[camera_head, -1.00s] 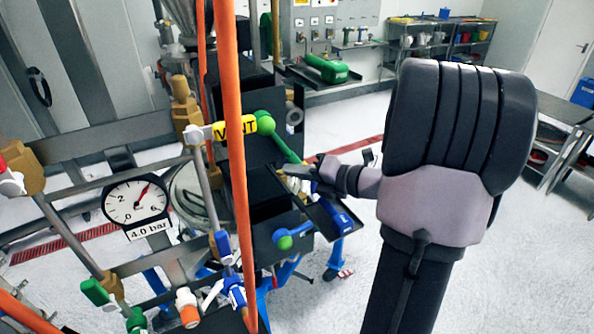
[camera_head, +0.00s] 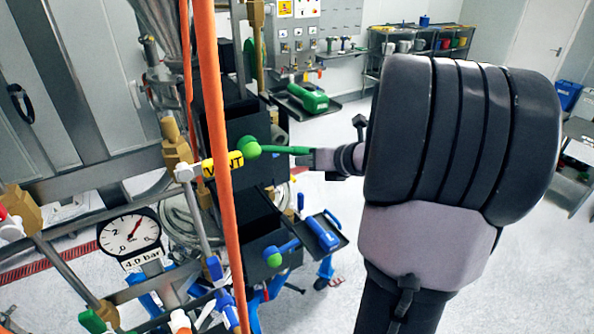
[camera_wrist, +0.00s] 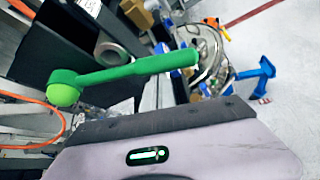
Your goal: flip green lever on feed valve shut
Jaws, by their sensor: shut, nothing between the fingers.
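The green lever (camera_head: 285,150) has a round green hub (camera_head: 250,147) on the front of a dark box and points right, nearly level. In the wrist view the green lever (camera_wrist: 135,70) runs across the upper picture from its hub at left to its free end. My gripper (camera_head: 312,159) is shut and empty, with its tip at the lever's free end; whether they touch is unclear. The fingertips do not show clearly in the wrist view.
An orange upright pipe (camera_head: 215,130) stands left of the lever. A yellow VENT handle (camera_head: 222,164) sits beside the hub.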

